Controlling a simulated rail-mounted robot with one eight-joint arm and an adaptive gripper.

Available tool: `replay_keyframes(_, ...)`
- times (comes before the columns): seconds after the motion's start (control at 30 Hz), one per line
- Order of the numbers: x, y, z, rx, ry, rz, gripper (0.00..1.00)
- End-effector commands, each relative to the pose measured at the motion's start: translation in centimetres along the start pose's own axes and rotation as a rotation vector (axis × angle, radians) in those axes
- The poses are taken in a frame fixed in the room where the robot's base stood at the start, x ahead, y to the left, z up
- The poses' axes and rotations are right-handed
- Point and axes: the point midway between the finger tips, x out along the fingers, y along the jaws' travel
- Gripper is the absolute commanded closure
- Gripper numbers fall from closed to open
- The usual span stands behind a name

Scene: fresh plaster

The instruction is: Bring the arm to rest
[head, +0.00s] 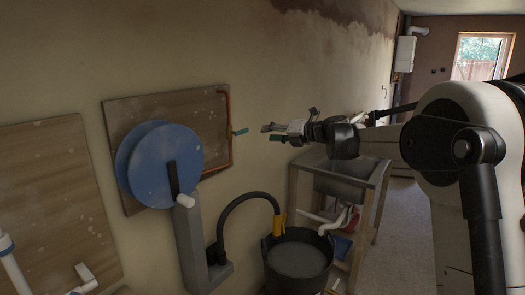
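My arm (378,142) reaches in from the right, roughly level, and points left toward the plastered wall. My gripper (271,132) is at its end, in front of the wall and right of a wooden board. I see no object clearly held, but I cannot tell how far apart the fingers are.
A black bucket (297,262) with a hose stands below. A grey sink (345,181) in a wooden frame is below my arm.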

Motion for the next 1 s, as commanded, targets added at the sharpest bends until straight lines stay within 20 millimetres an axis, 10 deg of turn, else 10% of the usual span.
replay_keyframes(0.5,-11.9,6.7,-10.3,-0.998,0.297,-0.181,0.66)
replay_keyframes(1.0,-24.9,8.7,-23.3,-1.918,0.752,-0.133,0.66)
